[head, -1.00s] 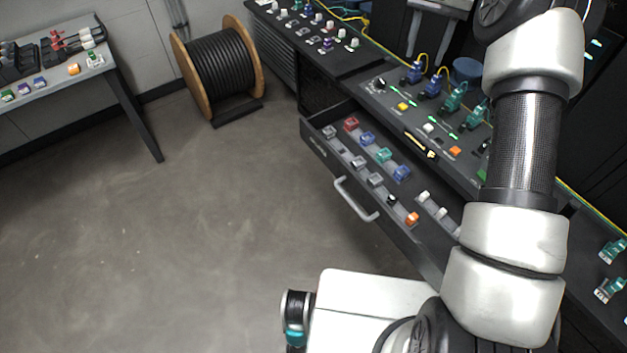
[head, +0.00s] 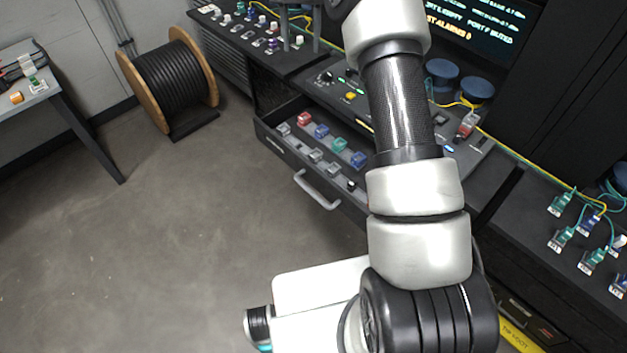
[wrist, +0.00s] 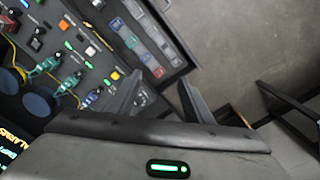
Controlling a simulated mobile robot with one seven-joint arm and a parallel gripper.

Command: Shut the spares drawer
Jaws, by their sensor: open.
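The spares drawer (head: 268,138) stands open below the console in the head view, with its grey bar handle (head: 317,191) on the front. Several small coloured connectors lie in rows inside it. My arm hides the drawer's right part. The drawer (wrist: 183,62) also shows at the top middle of the wrist view. My gripper (wrist: 166,93) is open and empty, its two dark fingers apart near the drawer's edge in that picture. Contact with the drawer cannot be made out. In the head view the gripper is at the top edge, partly cut off, over the console.
The console (head: 325,88) carries switches, lights and plugged cables. A cable reel (head: 175,85) stands on the floor at the back left, beside a side table (head: 62,105). A bench with green and blue plugs (head: 590,258) is at the right. The floor before the drawer is clear.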

